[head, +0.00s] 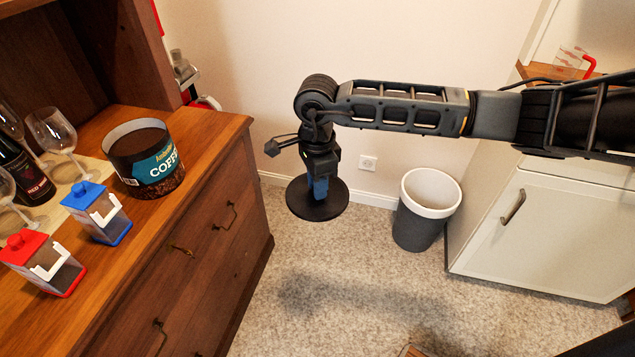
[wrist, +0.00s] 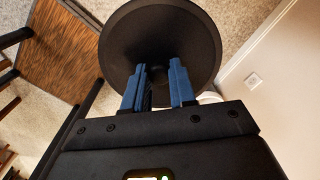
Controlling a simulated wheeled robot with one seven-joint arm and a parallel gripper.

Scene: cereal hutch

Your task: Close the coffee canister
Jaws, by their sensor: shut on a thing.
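The coffee canister (head: 147,160) stands upright and open on the wooden hutch top at the left of the head view, with dark contents showing below its rim. A round black lid (head: 334,207) is held in the air over the floor, right of the hutch and apart from the canister. My gripper (head: 319,192) points down and is shut on the lid's top side. In the wrist view the blue fingers (wrist: 158,85) meet the middle of the lid (wrist: 160,30). The exact part they grip is partly hidden by the fingers.
Two small jars, one with a blue lid (head: 97,212) and one with a red lid (head: 42,262), stand near the canister. Wine glasses (head: 53,132) and a bottle (head: 22,172) are behind them. A bin (head: 427,209) and a white cabinet (head: 545,235) stand to the right.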

